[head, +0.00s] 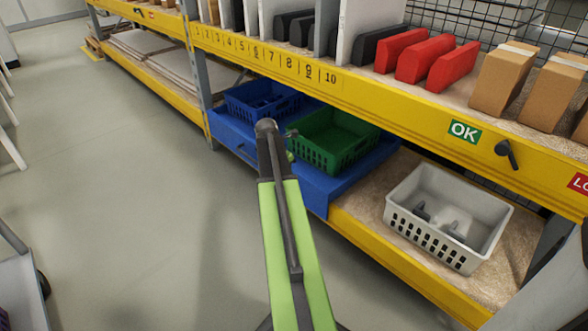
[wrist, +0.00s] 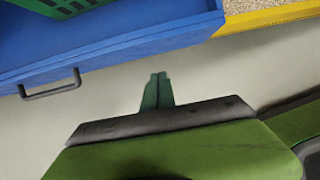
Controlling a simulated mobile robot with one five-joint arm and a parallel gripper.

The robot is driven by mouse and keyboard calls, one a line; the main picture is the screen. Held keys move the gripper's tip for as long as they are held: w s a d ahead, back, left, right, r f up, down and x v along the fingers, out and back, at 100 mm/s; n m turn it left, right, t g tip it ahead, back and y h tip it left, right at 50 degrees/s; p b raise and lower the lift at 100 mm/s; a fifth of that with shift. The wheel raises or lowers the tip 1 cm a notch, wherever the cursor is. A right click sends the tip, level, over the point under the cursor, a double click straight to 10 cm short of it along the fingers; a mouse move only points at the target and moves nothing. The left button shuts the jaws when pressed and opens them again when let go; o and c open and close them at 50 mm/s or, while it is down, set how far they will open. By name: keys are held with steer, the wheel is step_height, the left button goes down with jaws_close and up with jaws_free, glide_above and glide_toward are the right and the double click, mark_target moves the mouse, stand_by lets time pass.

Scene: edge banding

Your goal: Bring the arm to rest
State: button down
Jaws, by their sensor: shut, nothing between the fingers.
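My gripper (wrist: 158,77) shows in the wrist view as two dark green fingers closed together, with nothing between them. Its tips are over the pale floor, a little apart in the picture from the front of a blue drawer (wrist: 120,45) with a grey handle. In the head view my green arm reaches up from the bottom middle to a dark joint in front of the shelf. The gripper itself is mostly hidden behind that joint, so I cannot make out its fingers there.
The blue drawer (head: 315,188) holds a blue crate (head: 235,105) and a green crate (head: 318,160). A grey-white crate (head: 440,235) with dark parts stands right of it. The yellow shelf beam (head: 400,110) runs above. The floor (head: 130,200) at left is clear.

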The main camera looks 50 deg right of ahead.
steer(key=p+v, duration=0.2)
steer(key=v, duration=0.2)
steer(key=shift+a, duration=0.1)
